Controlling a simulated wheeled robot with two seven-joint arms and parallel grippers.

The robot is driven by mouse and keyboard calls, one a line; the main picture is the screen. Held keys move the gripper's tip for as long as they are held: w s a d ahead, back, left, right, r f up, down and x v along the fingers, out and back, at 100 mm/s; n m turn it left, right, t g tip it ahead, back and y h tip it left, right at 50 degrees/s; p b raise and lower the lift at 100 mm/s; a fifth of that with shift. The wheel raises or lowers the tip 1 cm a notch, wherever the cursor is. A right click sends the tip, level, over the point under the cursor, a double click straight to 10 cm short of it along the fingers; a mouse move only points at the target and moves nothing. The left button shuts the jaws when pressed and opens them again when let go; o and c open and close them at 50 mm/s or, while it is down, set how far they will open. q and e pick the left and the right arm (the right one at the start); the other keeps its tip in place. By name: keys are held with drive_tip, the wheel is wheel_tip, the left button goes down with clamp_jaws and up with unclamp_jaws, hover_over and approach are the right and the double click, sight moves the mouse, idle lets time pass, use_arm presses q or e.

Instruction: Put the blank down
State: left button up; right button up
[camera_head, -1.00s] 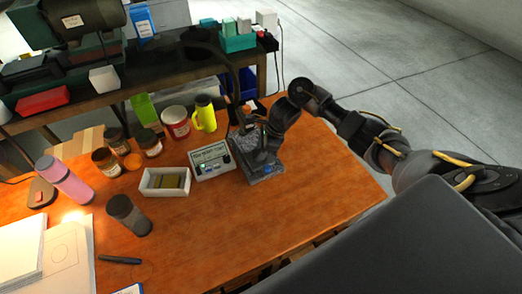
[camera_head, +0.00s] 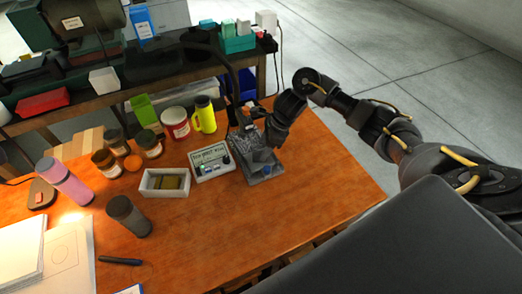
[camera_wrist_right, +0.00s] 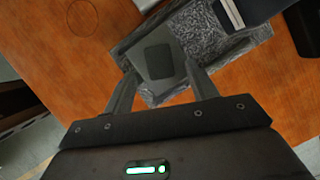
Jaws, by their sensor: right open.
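The blank, a grey block with a darker square on top (camera_wrist_right: 158,62), sits in the grey tray (camera_wrist_right: 262,36) with its stringy, metallic-looking filling. In the head view the blank (camera_head: 262,155) shows small, at the near part of the tray (camera_head: 247,174). My right gripper (camera_wrist_right: 160,72) is open, with one finger on each side of the blank; I cannot tell whether either finger touches it. In the head view the right gripper (camera_head: 268,142) reaches over the tray from the right and hides part of it. My left gripper is not in view.
A white control box (camera_head: 211,160) stands just left of the tray. A white bin (camera_head: 150,190), jars and a yellow bottle (camera_head: 204,118) stand further left. The orange-brown table (camera_head: 320,190) is clear to the right.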

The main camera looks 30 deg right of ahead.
drive_tip(key=v, duration=0.8)
drive_tip(key=shift+r, duration=0.1)
